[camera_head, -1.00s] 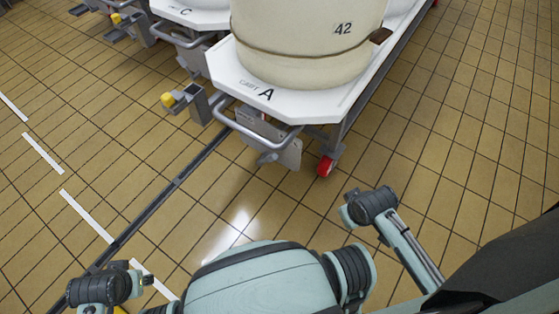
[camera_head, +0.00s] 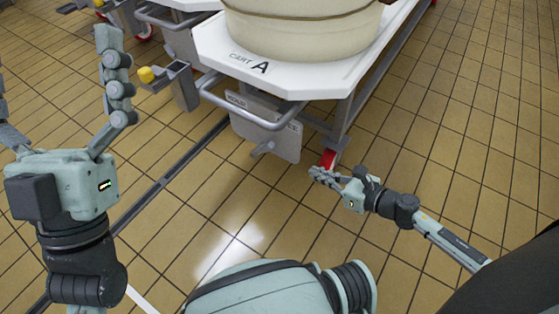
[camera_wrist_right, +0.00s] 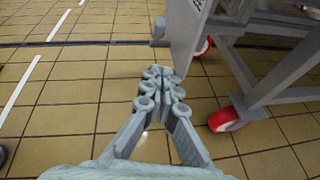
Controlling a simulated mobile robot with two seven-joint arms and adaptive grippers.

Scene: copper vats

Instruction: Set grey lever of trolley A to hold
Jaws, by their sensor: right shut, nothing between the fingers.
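Trolley A (camera_head: 292,83) is a white-topped cart marked "CART A" at the top of the head view. A grey panel (camera_head: 285,140) hangs below its front handle. The small grey lever (camera_head: 262,148) sticks out at the panel's lower left. It also shows beside the panel in the right wrist view (camera_wrist_right: 159,41). My right gripper (camera_head: 316,174) is shut and empty, in front of the panel, to the right of the lever and apart from it. Its closed fingers show in the right wrist view (camera_wrist_right: 158,75). My left gripper (camera_head: 55,70) is raised at the left, fingers wide apart and empty.
A cream vat (camera_head: 300,30) stands on the trolley. A bent grey handle (camera_head: 245,113) juts out above the panel. A red wheel (camera_head: 327,158) is near my right fingertips. A grey post with a yellow knob (camera_head: 147,75) stands left of the trolley. The tiled floor in front is clear.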

